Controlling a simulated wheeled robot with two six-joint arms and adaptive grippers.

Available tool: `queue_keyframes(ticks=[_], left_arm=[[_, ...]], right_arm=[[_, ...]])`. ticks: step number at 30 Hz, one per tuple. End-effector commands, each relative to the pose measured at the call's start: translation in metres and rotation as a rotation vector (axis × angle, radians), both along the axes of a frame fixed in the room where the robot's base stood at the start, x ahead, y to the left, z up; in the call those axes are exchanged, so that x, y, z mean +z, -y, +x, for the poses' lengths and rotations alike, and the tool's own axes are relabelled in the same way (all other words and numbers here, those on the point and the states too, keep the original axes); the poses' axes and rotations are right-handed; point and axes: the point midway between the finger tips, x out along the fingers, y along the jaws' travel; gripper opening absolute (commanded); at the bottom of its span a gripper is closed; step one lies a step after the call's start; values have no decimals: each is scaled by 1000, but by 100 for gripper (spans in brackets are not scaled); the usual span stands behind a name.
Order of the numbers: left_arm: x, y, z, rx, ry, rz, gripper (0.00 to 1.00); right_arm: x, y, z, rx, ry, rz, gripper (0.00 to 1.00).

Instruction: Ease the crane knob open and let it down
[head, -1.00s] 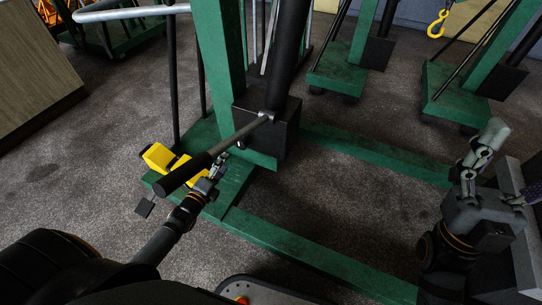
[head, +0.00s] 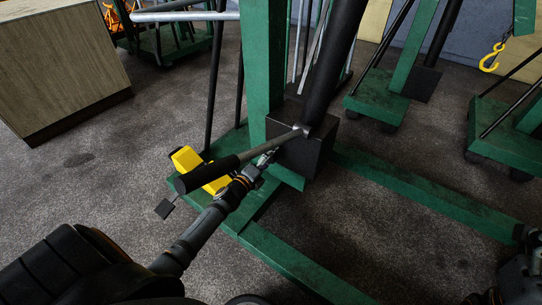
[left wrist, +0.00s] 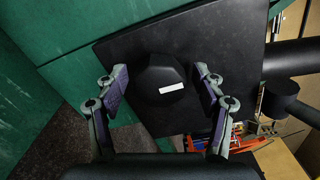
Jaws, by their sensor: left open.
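The crane knob (left wrist: 152,78) is a black faceted knob with a white mark. In the left wrist view it stands on the face of the black pump block (left wrist: 222,50). My left gripper (left wrist: 161,73) is open, with one finger on each side of the knob and a visible gap on both sides. In the head view my left gripper (head: 266,160) is beside the pump block (head: 312,155), under the crane's handle (head: 262,147). The knob is hidden there. The fingers of my right gripper do not show.
The crane's green post (head: 262,65) and floor legs (head: 425,190) surround the work spot. The black-gripped handle runs just above my left wrist. A yellow block (head: 187,160) is at the base. Other green cranes (head: 375,105) stand behind. A cabinet (head: 60,65) is at left.

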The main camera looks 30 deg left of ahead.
Motion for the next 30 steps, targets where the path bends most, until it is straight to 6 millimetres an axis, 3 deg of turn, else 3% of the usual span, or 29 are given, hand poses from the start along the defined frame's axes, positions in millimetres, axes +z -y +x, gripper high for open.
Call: queue_keyframes(ticks=[11, 23, 30], left_arm=[[-1, 2, 7, -2, -2, -1, 69], [-1, 2, 7, -2, -2, -1, 15], [0, 2, 7, -1, -6, -21, 14]], right_arm=[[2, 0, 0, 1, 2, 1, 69], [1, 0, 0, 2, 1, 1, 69], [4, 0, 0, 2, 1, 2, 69]])
